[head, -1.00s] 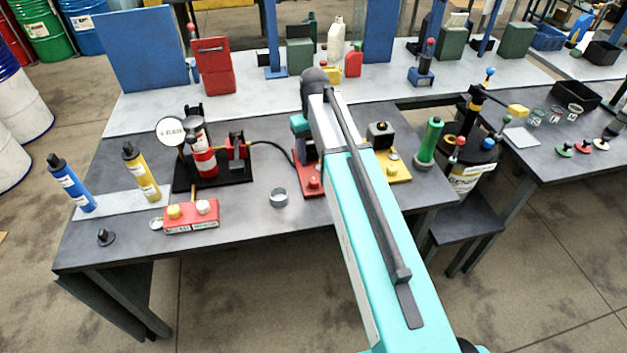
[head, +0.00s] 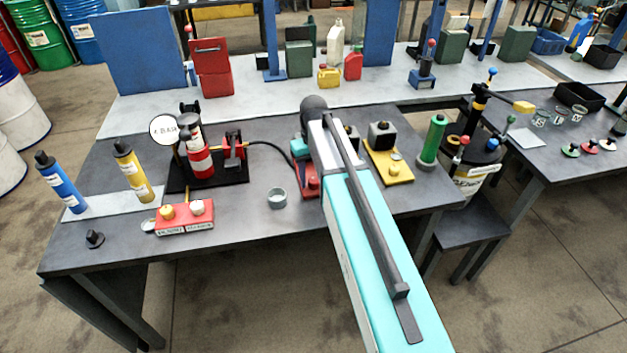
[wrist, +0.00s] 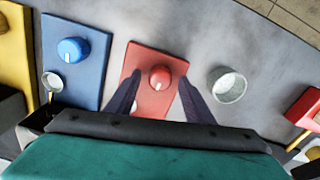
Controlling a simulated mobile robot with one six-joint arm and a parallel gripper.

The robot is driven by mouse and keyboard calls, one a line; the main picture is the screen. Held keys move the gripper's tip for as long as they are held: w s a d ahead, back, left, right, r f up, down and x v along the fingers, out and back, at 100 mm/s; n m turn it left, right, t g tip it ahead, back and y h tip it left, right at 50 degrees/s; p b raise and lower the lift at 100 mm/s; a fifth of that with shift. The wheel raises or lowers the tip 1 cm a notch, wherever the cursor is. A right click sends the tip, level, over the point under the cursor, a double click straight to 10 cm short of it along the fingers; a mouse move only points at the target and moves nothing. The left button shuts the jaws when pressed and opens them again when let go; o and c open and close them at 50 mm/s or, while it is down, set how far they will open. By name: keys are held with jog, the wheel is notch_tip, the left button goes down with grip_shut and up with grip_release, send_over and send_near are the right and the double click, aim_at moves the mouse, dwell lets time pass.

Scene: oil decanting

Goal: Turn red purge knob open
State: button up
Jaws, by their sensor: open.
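The red purge knob (wrist: 160,73) sits on a red plate (wrist: 150,99) in the wrist view, with a small pale mark on its near side. My gripper (wrist: 159,79) is open, with one dark finger on each side of the knob in the picture. I see gaps between the fingers and the knob; the height of the fingertips above the plate is hard to judge. In the head view the red plate (head: 309,188) is partly hidden by my arm, and the fingers cannot be made out.
A blue plate (wrist: 90,42) with a blue knob (wrist: 72,50) lies left of the red one, with a yellow plate (wrist: 14,50) beyond. A round metal cup (wrist: 229,85) stands close on the right. A red box (head: 184,218) with two knobs stands farther left in the head view.

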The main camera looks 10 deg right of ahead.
jog(key=shift+f, duration=0.15)
jog(key=c, duration=1)
jog(key=shift+c, duration=0.2)
